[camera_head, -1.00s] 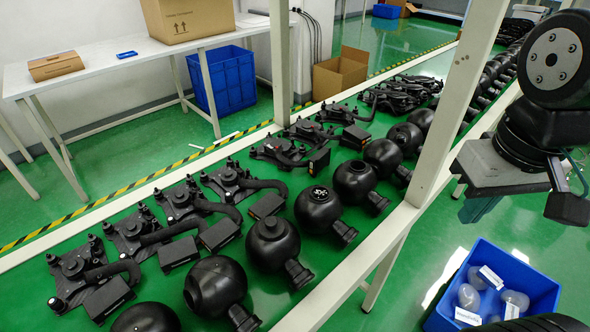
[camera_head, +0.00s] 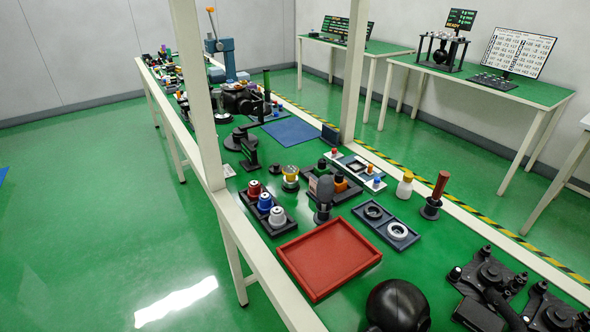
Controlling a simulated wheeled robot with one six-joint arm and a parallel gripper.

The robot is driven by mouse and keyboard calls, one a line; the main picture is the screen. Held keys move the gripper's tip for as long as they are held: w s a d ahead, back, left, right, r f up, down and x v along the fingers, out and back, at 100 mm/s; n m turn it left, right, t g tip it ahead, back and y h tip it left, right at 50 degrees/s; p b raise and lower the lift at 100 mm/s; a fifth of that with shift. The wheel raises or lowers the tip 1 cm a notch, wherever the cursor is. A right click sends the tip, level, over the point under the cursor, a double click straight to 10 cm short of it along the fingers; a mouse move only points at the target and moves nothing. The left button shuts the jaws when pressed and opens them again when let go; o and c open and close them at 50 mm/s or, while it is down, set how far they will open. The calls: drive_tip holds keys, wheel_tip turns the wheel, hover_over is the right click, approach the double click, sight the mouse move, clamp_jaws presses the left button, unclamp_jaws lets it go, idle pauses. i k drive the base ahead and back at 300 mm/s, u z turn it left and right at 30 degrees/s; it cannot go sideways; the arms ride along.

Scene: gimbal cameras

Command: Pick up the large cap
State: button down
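I cannot tell for sure which thing is the large cap. A dark tray (camera_head: 388,240) on the workbench holds two round ring-shaped parts, a black one (camera_head: 374,211) and a pale one (camera_head: 397,231). To its left, a black holder (camera_head: 262,219) carries three cap-like pieces in a row: red (camera_head: 255,189), blue (camera_head: 265,203) and grey-white (camera_head: 278,217). An empty red tray (camera_head: 328,289) lies in front. My gripper is not in view now.
A black sphere (camera_head: 397,306) and black gimbal parts (camera_head: 489,277) are at the near right. A white bottle (camera_head: 404,187) and a red-handled tool (camera_head: 436,192) stand behind the dark tray. White posts (camera_head: 356,75) rise from the bench. Green floor (camera_head: 90,225) at left is open.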

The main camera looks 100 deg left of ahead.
sight(275, 168)
drive_tip(key=u, duration=4.3)
drive_tip(key=i, duration=2.25)
drive_tip(key=z, duration=3.1)
